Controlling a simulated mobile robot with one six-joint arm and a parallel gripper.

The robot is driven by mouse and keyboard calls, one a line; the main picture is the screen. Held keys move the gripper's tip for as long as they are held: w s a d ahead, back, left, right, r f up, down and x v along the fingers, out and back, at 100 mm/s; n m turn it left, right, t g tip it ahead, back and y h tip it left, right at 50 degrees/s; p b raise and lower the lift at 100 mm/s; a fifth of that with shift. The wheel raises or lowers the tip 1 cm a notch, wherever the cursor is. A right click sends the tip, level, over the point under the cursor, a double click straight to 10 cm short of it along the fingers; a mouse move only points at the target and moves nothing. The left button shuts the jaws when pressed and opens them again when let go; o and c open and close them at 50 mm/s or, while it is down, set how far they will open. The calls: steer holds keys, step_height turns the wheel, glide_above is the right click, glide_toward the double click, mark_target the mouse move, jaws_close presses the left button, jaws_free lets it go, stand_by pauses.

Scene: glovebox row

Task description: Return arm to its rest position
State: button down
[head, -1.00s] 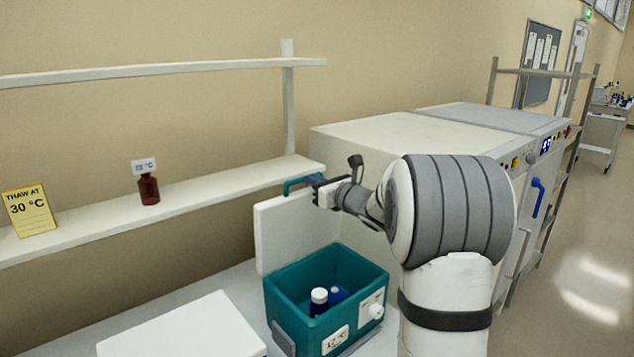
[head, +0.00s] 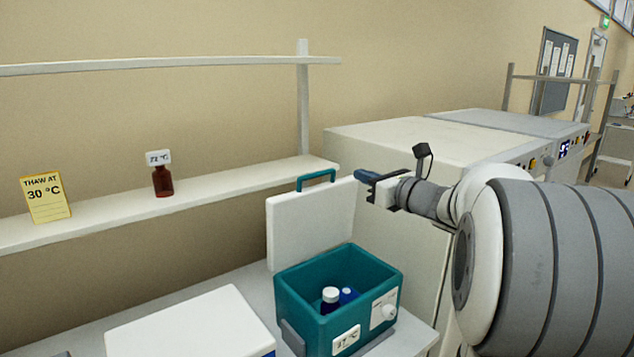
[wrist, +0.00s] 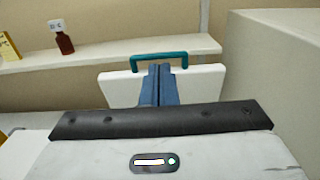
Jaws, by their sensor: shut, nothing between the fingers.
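My gripper (head: 366,177) is in the air to the right of the raised lid of the teal box, apart from the lid's handle in the head view. Its blue fingers (wrist: 159,72) are together with nothing between them in the wrist view. The white lid (head: 305,225) stands open and upright, with a teal handle (head: 316,176) on its top edge. In the wrist view the lid (wrist: 205,82) and handle (wrist: 135,62) show behind the fingers. The teal box (head: 300,290) is open and holds a white-capped bottle (head: 330,300) and a blue item (head: 348,295).
A brown bottle (head: 163,183) and a yellow "THAW AT 30 °C" card (head: 45,198) stand on the wall shelf (head: 115,213). A closed white-lidded box (head: 190,328) is left of the teal box. A large white cabinet (head: 440,146) stands behind my arm.

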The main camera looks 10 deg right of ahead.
steer(key=s+a+f+n+g, duration=1)
steer(key=s+a+f+n, duration=0.2)
steer(key=s+a+n, duration=0.35)
steer(key=s+d+f+n+g+h, duration=0.1)
steer(key=s+f+n+h, duration=0.2)
steer(key=s+n, duration=0.4)
steer(key=s+d+f+n+g+h, duration=0.1)
steer(key=s+f+n+h, duration=0.3)
steer(key=n, duration=0.5)
steer(key=s+f+g, duration=0.1)
steer(key=s+f, duration=0.1)
steer(key=s, duration=0.1)
steer(key=shift+s+d, duration=0.35)
